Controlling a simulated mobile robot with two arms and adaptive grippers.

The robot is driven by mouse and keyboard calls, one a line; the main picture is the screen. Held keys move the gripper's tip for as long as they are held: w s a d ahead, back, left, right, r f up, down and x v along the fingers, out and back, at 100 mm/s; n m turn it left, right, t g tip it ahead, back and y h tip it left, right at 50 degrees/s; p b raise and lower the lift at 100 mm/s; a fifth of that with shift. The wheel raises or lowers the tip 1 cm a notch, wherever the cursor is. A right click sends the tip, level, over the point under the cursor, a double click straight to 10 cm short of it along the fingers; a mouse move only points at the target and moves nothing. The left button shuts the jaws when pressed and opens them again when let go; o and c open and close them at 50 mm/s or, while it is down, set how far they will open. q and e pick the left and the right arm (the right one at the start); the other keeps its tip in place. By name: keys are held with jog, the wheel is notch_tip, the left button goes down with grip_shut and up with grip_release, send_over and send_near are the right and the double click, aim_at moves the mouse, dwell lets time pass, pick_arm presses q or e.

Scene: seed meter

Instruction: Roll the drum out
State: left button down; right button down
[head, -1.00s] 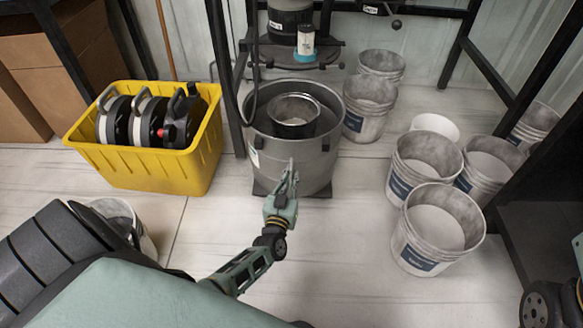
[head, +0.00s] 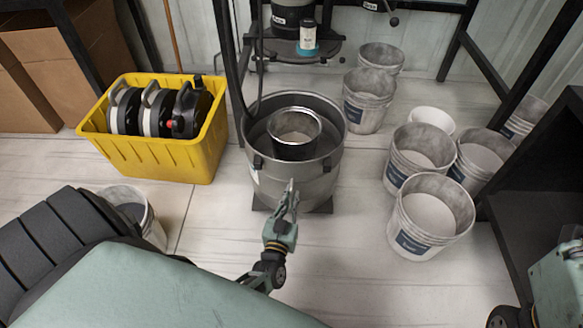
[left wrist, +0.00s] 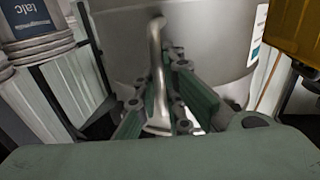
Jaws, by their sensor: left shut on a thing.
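The drum (head: 315,183) is a large grey metal tub on a dark base, standing upright on the floor in the middle of the head view. A smaller metal pot (head: 294,152) sits inside it. My left gripper (head: 291,190) is at the drum's near side, shut on its handle. In the left wrist view, the curved metal handle (left wrist: 156,75) lies between the fingers (left wrist: 163,105), with the drum wall (left wrist: 215,40) behind it. My right gripper is out of view; only part of that arm shows at the lower right.
A dark metal frame with a black hopper (head: 291,17) stands behind the drum. A yellow bin (head: 165,160) with reels is at left, and a bucket (head: 135,213) is below it. Several white buckets (head: 430,215) stand at right. Floor is clear between the drum and these buckets.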

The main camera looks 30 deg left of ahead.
pick_arm(q)
jog(key=c, duration=1.8)
grip_release()
jog(key=shift+c, duration=0.2)
jog(key=shift+r, duration=0.1)
send_near(296, 167)
jog(key=x, duration=0.5)
jog(key=shift+w+a, duration=0.1)
